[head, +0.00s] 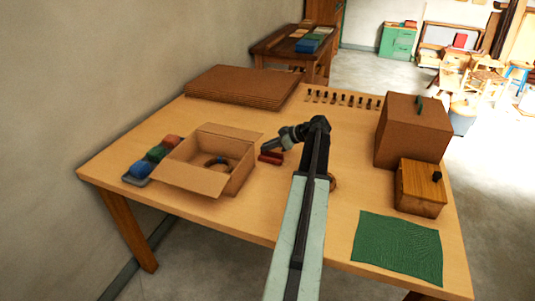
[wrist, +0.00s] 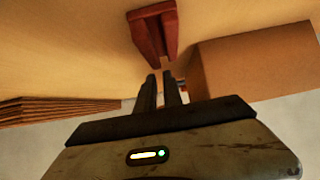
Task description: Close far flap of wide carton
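The wide carton (head: 239,174) stands open on the left half of the table. Its far flap (head: 232,132) sticks outward from the back rim. Its near flap (head: 188,179) hangs outward over the front. A dark ring-shaped thing (head: 214,162) lies inside. My gripper (head: 266,149) is just right of the carton, apart from the far flap. In the wrist view, the two dark fingers (wrist: 158,76) are close together with a narrow gap and nothing between them. A cardboard wall or flap (wrist: 255,60) shows at right; I cannot tell which part.
A dark red block (head: 271,158) lies near my gripper; a red piece (wrist: 153,32) shows before the fingertips. Blue, green and red items (head: 157,154) are left of the carton. A cardboard stack (head: 240,87) lies behind. Brown boxes (head: 412,132) and a green mat (head: 397,247) are at right.

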